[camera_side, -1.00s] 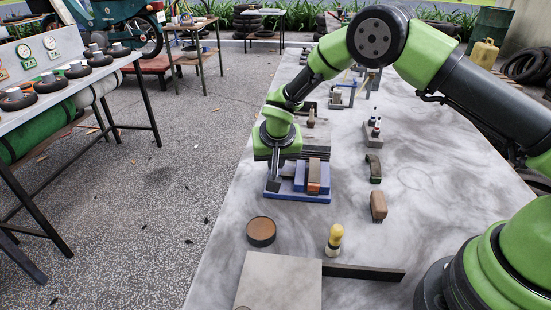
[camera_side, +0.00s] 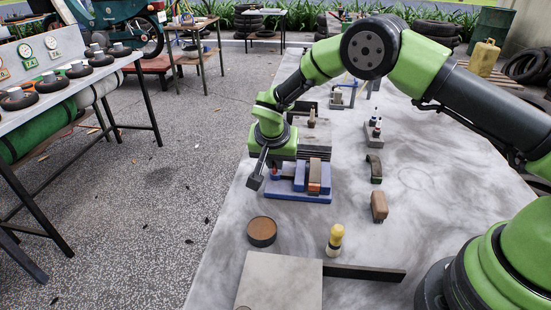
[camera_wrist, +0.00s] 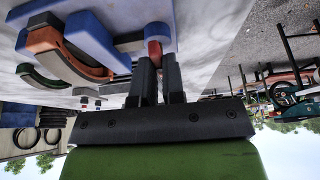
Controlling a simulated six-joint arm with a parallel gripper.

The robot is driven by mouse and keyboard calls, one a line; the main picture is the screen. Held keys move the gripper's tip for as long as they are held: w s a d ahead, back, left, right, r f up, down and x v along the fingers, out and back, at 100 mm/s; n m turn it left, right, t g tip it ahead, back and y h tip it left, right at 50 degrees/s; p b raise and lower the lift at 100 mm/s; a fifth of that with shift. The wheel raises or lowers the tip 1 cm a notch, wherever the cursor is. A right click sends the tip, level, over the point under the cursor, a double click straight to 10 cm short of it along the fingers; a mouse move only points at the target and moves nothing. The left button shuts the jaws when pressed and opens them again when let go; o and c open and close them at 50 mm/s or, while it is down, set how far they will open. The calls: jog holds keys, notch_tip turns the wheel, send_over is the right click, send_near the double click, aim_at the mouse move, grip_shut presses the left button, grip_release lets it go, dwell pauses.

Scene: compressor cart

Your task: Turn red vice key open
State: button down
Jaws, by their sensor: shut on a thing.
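The blue vice (camera_side: 312,198) stands on the grey marbled tabletop, with an orange-brown curved piece (camera_side: 314,176) in its jaws. Its red key (camera_side: 275,171) shows as a small red spot at the vice's left end, beside my fingers. In the wrist view the red key (camera_wrist: 154,50) sits between my fingertips, in front of a blue part of the vice (camera_wrist: 95,40). My gripper (camera_side: 263,174) is shut on the key, with its fingers tilted down to the left in the side view. The fingers hide part of the key.
A round brown-topped tin (camera_side: 261,231), a yellow-handled brush (camera_side: 335,238) and a pale plate (camera_side: 280,283) lie nearer on the table. The table's left edge is close to my gripper.

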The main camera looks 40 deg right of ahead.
jog(key=c, duration=1.2)
grip_release()
jog(key=v, duration=1)
jog(key=shift+d+r, duration=0.1)
jog(key=s+d+r+n+t+y, duration=0.1)
jog(key=s+d+r+n+y, duration=0.2)
jog(key=s+r, duration=0.9)
jog(key=s+r+t, duration=0.1)
jog(key=s, duration=0.4)
jog(key=s+d+r+n+t+y, duration=0.1)
jog(key=s+r, duration=0.1)
jog(key=s, duration=0.3)
jog(key=s+r+n+t+y, duration=0.1)
jog(key=s+r, duration=0.1)
jog(key=s, duration=0.3)
jog(key=shift+d, duration=0.4)
